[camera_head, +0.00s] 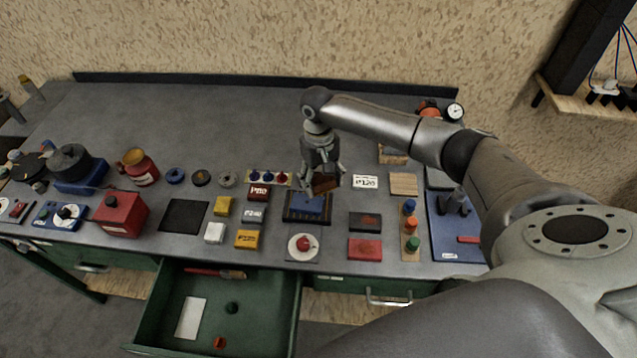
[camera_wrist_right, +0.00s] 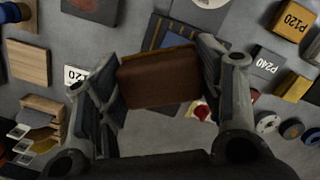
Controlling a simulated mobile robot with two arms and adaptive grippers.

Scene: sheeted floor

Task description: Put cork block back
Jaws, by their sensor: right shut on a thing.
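The cork block (camera_head: 325,184) is a brown block held between the fingers of my right gripper (camera_head: 321,174), above the bench. The right wrist view shows the block (camera_wrist_right: 157,77) clasped between both fingers (camera_wrist_right: 158,88), with its reddish-brown face toward the camera. Beneath and behind it is a dark mat with a blue piece (camera_head: 307,205), partly covered by the block in the wrist view. I cannot see the block touching anything but the fingers. My left gripper is not in view.
Grit-marked blocks (camera_head: 255,214) stand left of the mat. A white label (camera_head: 365,182), a wooden square (camera_head: 403,184) and a red box (camera_head: 365,249) lie to the right. A green drawer (camera_head: 252,300) is open at the front. The back of the bench is clear.

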